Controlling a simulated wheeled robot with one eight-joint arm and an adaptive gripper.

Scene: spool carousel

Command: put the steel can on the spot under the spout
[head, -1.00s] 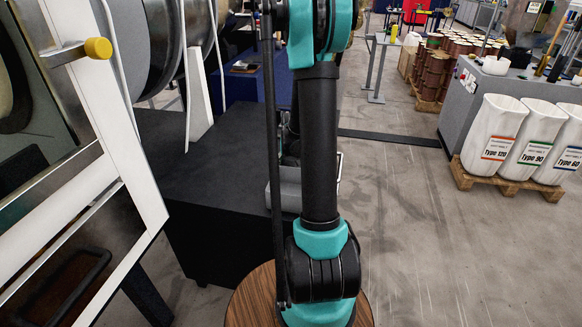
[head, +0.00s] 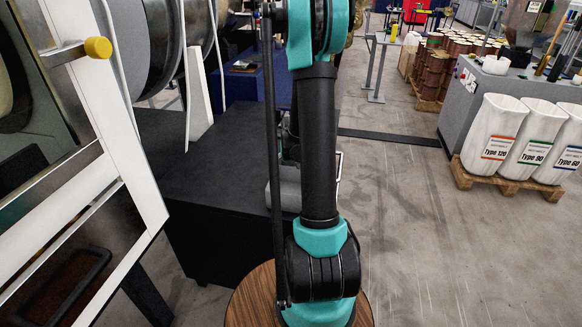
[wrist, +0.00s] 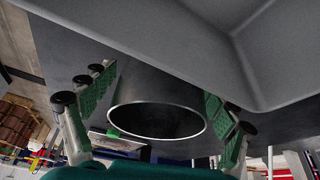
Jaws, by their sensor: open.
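The steel can (wrist: 155,92) shows in the wrist view as a dark metal cylinder with a bright round rim. My gripper (wrist: 160,86) has its green-padded fingers on either side of the can, spread apart. Gaps are hard to judge, so I cannot tell whether a pad touches it. In the head view my arm hides the can and the gripper. I cannot make out the spout or the spot under it.
A grey bin (head: 288,188) sits behind my arm by a dark platform (head: 215,180); a grey tray-like surface (wrist: 190,45) is close in the wrist view. A white-framed panel (head: 125,165) stands left. Bags on a pallet (head: 505,187) stand right, with clear floor between.

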